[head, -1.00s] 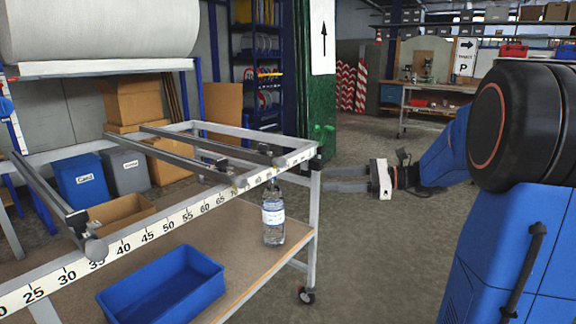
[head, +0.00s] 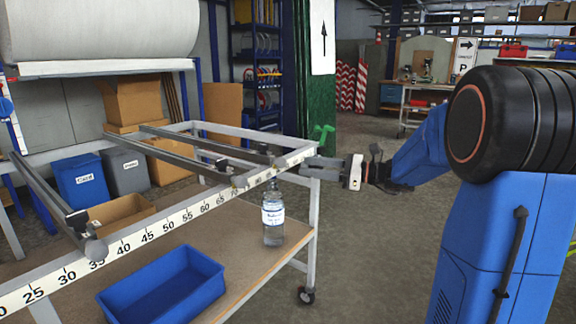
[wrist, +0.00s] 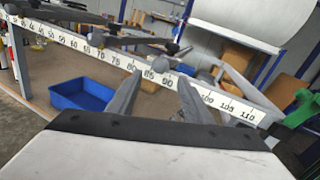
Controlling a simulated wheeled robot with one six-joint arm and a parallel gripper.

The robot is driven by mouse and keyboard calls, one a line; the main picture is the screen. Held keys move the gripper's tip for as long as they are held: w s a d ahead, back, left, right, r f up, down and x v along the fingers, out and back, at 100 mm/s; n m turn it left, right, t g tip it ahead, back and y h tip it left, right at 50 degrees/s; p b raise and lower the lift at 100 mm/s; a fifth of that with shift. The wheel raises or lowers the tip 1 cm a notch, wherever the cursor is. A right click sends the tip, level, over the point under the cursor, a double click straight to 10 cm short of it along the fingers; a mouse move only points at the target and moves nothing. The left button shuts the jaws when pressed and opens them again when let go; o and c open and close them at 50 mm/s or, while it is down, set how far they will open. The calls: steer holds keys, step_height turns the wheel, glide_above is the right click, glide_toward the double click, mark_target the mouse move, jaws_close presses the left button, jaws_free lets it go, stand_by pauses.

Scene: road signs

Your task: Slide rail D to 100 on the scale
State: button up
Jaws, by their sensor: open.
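A long white scale strip (head: 160,224) runs along the front bar of a metal frame. Three grey rails cross the frame. One rail (head: 42,190) ends in a round knob near 35; a second (head: 180,158) ends near 70, and a third (head: 215,144) ends a little farther right. No letter is legible, so I cannot tell which is rail D. My gripper (head: 308,163) is at the frame's right end. In the wrist view my gripper (wrist: 160,78) has its fingers apart, with the scale (wrist: 142,70) around 85 to 90 showing between them. I cannot tell whether they touch anything.
A clear bottle (head: 273,215) and a blue bin (head: 165,285) stand on the lower shelf (head: 235,222). A white roll (head: 100,28) hangs above the frame's back left. A green object (head: 322,138) is behind the frame's right corner. The floor to the right is open.

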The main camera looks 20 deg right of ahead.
steer(key=x, duration=0.7)
steer(key=shift+w+a, duration=0.25)
steer(key=shift+a, duration=0.05)
jaws_close()
steer(key=w+d, duration=0.7)
steer(key=d, duration=0.2)
steer(key=shift+w+d, duration=0.35)
steer(key=shift+d, duration=0.05)
